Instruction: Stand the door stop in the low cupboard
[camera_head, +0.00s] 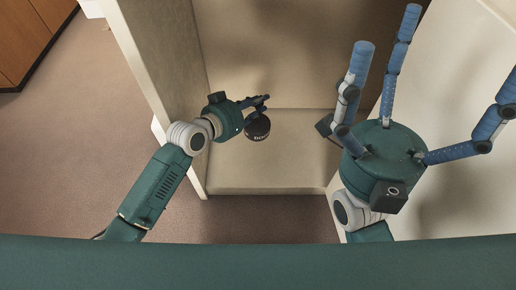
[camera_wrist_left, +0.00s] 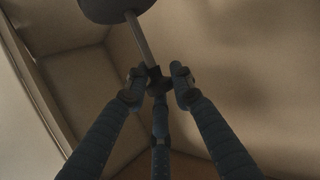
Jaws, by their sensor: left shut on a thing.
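The door stop (camera_head: 257,127) is a dark round disc with lettering on it. In the left wrist view a thin stem runs from the disc (camera_wrist_left: 115,8) into my fingers. My left gripper (camera_head: 264,101) is shut on this stem, and the disc hangs just below the fingertips. The fingers also show in the left wrist view (camera_wrist_left: 158,80). The low cupboard (camera_head: 270,176) is an open beige box, and the door stop is held inside its opening, above its floor. My right gripper (camera_head: 428,48) is open and empty, fingers spread, at the cupboard's right side.
The cupboard's left wall (camera_head: 165,70) stands close to my left wrist. A pale panel (camera_head: 450,190) stands on the right, behind my right gripper. The cupboard floor under the door stop looks bare. Wooden furniture (camera_head: 30,35) stands far left on the brown floor.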

